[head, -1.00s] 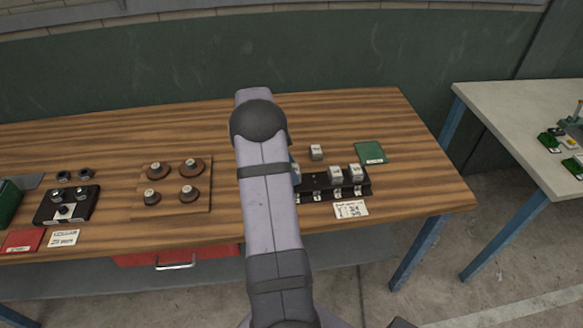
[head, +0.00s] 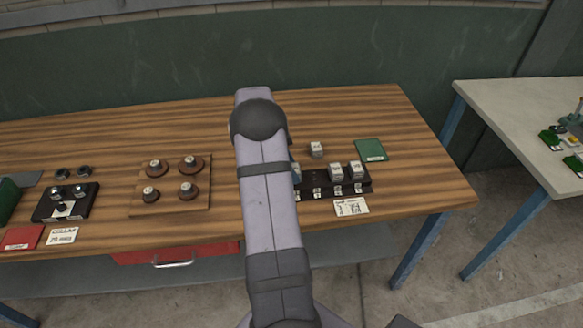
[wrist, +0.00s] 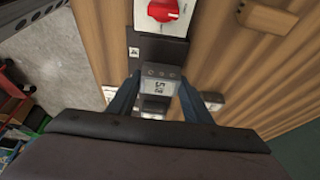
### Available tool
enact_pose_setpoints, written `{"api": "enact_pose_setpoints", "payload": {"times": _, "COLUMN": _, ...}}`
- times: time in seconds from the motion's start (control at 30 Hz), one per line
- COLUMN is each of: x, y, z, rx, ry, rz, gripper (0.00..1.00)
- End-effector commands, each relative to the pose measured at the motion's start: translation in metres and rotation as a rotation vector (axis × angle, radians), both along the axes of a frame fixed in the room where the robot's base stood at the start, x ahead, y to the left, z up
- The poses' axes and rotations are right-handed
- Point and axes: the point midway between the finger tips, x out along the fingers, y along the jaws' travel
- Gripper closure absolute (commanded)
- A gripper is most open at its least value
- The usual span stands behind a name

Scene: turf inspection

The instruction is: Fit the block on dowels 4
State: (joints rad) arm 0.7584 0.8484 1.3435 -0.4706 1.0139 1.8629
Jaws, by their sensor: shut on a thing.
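Whether the block's underside touches the dark rack cannot be told. In the head view the black rack (head: 318,186) has a row of small number labels along its front. Two grey blocks stand on its right part, one (head: 336,172) beside the other (head: 356,170) at the right end. Another grey block (head: 316,149) sits on the table behind the rack. My arm hides the rack's left end and most of my gripper.
A green card (head: 370,150) lies right of the loose block, and a white note (head: 350,207) in front of the rack. A wooden board (head: 170,207) with several round brown pieces is left of my arm. A red knob (wrist: 163,10) shows in the wrist view.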

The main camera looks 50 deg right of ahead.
Motion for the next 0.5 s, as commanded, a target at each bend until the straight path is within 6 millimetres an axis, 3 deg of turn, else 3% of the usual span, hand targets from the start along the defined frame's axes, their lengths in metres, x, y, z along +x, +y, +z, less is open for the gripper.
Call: {"api": "enact_pose_setpoints", "payload": {"times": 0.5, "x": 0.000, "y": 0.000, "z": -0.012, "rx": -0.001, "ry": -0.001, "rz": 0.000, "gripper": 0.77}}
